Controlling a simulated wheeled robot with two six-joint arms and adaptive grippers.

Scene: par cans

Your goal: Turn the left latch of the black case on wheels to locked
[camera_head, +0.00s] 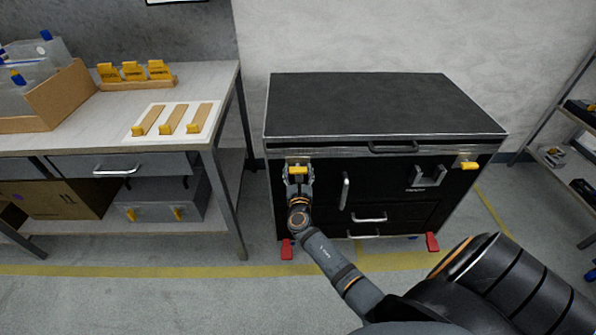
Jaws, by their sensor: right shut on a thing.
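The black case (352,103) on wheels stands in front of me against the wall, its lid down. Its left latch has a yellow handle (298,170) on a metal plate near the front left top corner. My right gripper (299,178) is at this latch, shut on the yellow handle, and hides part of the plate below it. The handle looks roughly level, but its exact angle is hard to tell. The right latch (467,165), also yellow, sits near the front right corner and points sideways. My left gripper is not in view.
A workbench (226,90) with drawers stands close on the left. It bears a wooden box (55,100), yellow pieces in a rack (137,84) and wooden pieces on a white sheet (186,110). Red wheel pedals (287,249) stick out below the case. A shelf (568,140) stands at right.

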